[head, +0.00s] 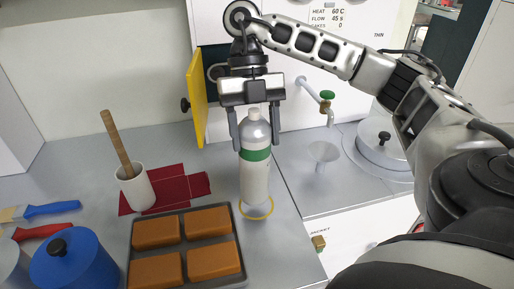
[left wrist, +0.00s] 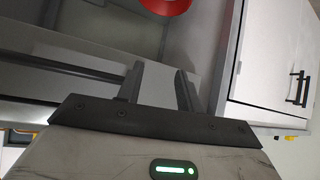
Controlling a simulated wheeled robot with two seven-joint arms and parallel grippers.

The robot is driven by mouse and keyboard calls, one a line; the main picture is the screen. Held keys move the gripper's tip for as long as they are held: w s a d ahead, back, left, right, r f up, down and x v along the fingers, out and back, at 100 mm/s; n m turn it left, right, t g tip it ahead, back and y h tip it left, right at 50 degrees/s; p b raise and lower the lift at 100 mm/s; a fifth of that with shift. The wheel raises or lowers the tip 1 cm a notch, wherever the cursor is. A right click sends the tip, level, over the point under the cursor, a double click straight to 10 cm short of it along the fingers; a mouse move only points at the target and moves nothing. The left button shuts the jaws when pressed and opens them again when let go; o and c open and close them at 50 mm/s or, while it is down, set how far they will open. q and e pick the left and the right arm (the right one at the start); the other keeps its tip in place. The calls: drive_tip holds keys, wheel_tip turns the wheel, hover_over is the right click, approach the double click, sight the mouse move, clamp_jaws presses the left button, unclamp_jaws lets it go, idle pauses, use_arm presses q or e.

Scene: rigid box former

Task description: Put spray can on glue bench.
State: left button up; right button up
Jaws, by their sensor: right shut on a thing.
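The spray can (head: 255,175) is a white-grey bottle with a green band and a domed top. It is upright near the right edge of the grey bench (head: 290,250). My right gripper (head: 256,140) points down with its fingers on either side of the can's upper part, shut on it. A yellow ring (head: 257,215) shows around the can's base; I cannot tell whether the base touches the bench. My left gripper (left wrist: 160,85) shows only in the left wrist view, its fingers apart with nothing between them.
A tray of brown blocks (head: 242,270) lies left of the can. A white cup (head: 135,188) with a wooden stick stands on a dark red sheet (head: 190,185). A blue pot (head: 72,265) is at front left. A yellow door (head: 196,98) stands open behind. A funnel (head: 323,153) is at right.

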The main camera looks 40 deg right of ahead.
sight(254, 163)
drive_tip(key=shift+w+d+f, duration=0.15)
drive_tip(key=shift+d+f, duration=0.2)
drive_tip(key=shift+f, duration=0.15)
wheel_tip(254, 163, down, 2)
drive_tip(key=shift+d+f+b, duration=0.1)
drive_tip(key=shift+b, duration=0.4)
drive_tip(key=shift+w+f, duration=0.1)
drive_tip(key=shift+f, duration=0.4)
use_arm(q)
drive_tip(key=shift+w+d+r, duration=0.15)
drive_tip(key=shift+w+d, duration=0.05)
drive_tip(key=shift+w, duration=0.05)
use_arm(e)
drive_tip(key=shift+f, duration=0.1)
drive_tip(key=o, duration=1.6)
use_arm(q)
drive_tip(key=shift+s, duration=0.1)
